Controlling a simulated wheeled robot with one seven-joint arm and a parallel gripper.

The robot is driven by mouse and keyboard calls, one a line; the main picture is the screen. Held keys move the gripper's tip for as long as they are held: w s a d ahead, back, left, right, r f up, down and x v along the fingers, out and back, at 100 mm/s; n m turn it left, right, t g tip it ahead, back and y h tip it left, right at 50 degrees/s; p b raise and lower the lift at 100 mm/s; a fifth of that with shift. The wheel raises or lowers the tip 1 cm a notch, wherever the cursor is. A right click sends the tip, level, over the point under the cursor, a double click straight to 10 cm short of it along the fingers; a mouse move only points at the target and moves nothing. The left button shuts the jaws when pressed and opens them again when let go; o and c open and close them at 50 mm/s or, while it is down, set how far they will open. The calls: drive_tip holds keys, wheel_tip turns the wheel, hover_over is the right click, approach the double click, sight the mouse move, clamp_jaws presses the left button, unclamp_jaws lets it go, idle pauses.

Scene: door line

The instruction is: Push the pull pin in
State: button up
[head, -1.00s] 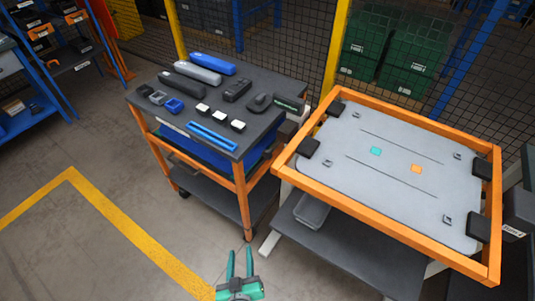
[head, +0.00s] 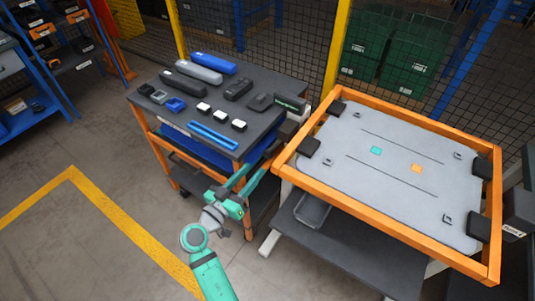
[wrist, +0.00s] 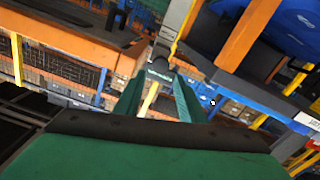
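My gripper (head: 256,176) is open and empty in front of the tool cart's right front side in the head view. Its two green fingers stand apart in the wrist view (wrist: 158,95). Between and beyond them a dark block with a green label (wrist: 160,75) shows, with a dark rounded part (wrist: 163,52) above it. In the head view a dark block with a green label (head: 290,103) sits at the cart's right edge, beside a dark fitting (head: 288,130). I cannot clearly make out the pull pin or how far in it is. Nothing visibly touches my fingers.
The cart top (head: 262,90) carries several cases, small blocks and a blue tray (head: 214,136). At right stands an orange-framed table (head: 400,250) with a grey plate (head: 385,190). A grey bin (head: 312,211) sits below it. Open floor lies left, marked by a yellow line (head: 110,218).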

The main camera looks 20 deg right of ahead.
sight(266, 155)
drive_tip(key=x, duration=1)
